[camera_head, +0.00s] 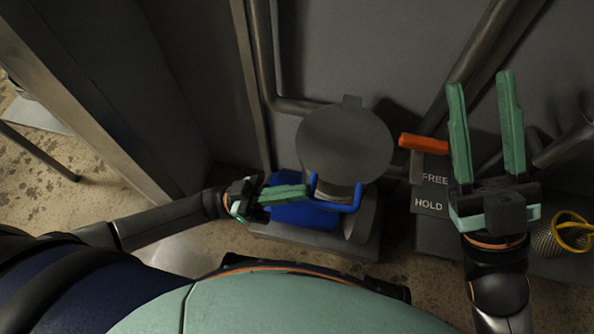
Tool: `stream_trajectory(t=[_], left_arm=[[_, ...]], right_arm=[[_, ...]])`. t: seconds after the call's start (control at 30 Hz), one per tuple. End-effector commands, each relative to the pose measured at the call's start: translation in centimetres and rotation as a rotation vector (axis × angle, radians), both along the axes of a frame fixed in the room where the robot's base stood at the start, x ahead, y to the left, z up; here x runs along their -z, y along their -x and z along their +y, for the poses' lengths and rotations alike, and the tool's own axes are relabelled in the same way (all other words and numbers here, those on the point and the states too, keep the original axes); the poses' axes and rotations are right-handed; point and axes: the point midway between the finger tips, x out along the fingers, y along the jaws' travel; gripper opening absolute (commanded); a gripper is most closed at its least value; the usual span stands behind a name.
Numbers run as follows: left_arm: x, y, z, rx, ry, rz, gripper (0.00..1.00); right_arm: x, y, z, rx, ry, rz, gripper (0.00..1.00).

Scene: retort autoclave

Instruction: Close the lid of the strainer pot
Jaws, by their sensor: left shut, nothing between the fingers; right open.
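The strainer pot's round grey lid (345,143) shows its broad face in the head view, with a small tab at its top edge. Below it is part of the pot's body (340,187); I cannot tell how far the lid stands from the rim. A blue forked handle (345,207) sits at the front of the pot. My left gripper (306,191) is shut and empty, its green fingertips at the handle's left prong; contact is unclear. My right gripper (483,82) is open and empty, fingers pointing up, to the right of the pot.
A blue block (298,214) lies under the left gripper. An orange lever (423,142) stands by a dark plate (432,185) marked FREE and HOLD, between pot and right gripper. Pipes run behind. A yellow-rimmed mesh basket (563,236) is at far right.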

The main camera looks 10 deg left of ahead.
Motion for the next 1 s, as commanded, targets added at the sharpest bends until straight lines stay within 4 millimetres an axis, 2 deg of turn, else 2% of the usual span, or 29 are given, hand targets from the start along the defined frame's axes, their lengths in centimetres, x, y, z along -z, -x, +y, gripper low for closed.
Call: stream_trajectory(t=[0.2,1.0], left_arm=[[0.97,0.51,-0.01,-0.001,-0.001,0.001,0.0],[1.18,0.6,-0.04,-0.001,-0.005,0.003,0.0]], right_arm=[[0.5,-0.07,0.05,0.002,-0.001,0.005,0.44],[0.51,0.0,0.07,0.0,-0.003,0.003,0.44]])
